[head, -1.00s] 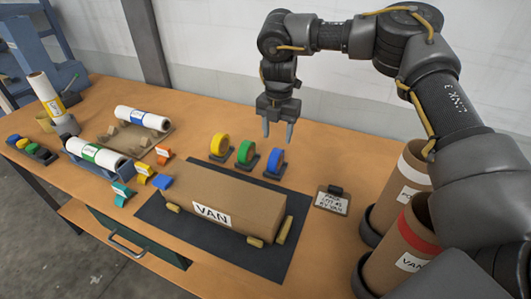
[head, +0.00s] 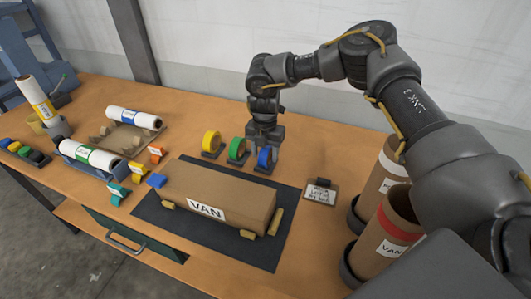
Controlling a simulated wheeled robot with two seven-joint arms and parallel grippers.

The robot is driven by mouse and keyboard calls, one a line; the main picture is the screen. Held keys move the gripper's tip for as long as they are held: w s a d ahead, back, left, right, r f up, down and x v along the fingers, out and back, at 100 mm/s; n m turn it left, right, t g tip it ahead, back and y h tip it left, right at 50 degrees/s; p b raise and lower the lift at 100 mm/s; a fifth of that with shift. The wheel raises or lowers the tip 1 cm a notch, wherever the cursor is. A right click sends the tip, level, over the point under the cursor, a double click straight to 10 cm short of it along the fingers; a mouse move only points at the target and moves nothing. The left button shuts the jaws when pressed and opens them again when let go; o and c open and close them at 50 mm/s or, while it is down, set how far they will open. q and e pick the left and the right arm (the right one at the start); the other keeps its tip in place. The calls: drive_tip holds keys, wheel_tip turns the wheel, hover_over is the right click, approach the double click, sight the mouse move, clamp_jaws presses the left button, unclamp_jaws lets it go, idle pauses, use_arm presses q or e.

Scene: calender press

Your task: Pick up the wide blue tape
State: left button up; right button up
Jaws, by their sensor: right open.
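The wide blue tape (head: 264,158) is a blue roll standing upright in a dark holder on the table, at the right end of a row with a green tape (head: 236,149) and a yellow tape (head: 210,141). My right gripper (head: 264,150) is lowered over the blue tape, pointing down. Its fingers are open and appear to be at the two sides of the roll; whether they touch it I cannot tell. The tape's upper part is partly hidden by the gripper. My left gripper is not in view.
A cardboard box marked VAN (head: 220,194) lies on a dark mat (head: 250,245) in front of the tapes. White rolls (head: 135,118) and small coloured pieces fill the left side.

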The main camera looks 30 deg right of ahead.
drive_tip(key=shift+d+f, duration=0.1)
drive_tip(key=shift+f, duration=0.45)
drive_tip(key=c, duration=1.1)
drive_tip(key=shift+r, duration=0.1)
drive_tip(key=shift+r+p, duration=0.5)
drive_tip(key=shift+p, duration=0.15)
wheel_tip(320, 180, up, 2)
drive_tip(key=shift+r+p, duration=0.2)
drive_tip(key=shift+p, duration=0.9)
drive_tip(key=shift+s+a+r+p, duration=1.55)
drive_tip(key=shift+a+p, duration=0.25)
drive_tip(key=shift+p, duration=0.25)
drive_tip(key=shift+s+a+r+p, duration=1.55)
drive_tip(key=shift+a+p, duration=0.3)
drive_tip(key=shift+p, duration=0.2)
drive_tip(key=shift+s+a+r+p, duration=1.4)
drive_tip(key=shift+a+r+p, duration=0.35)
drive_tip(key=shift+p, duration=0.3)
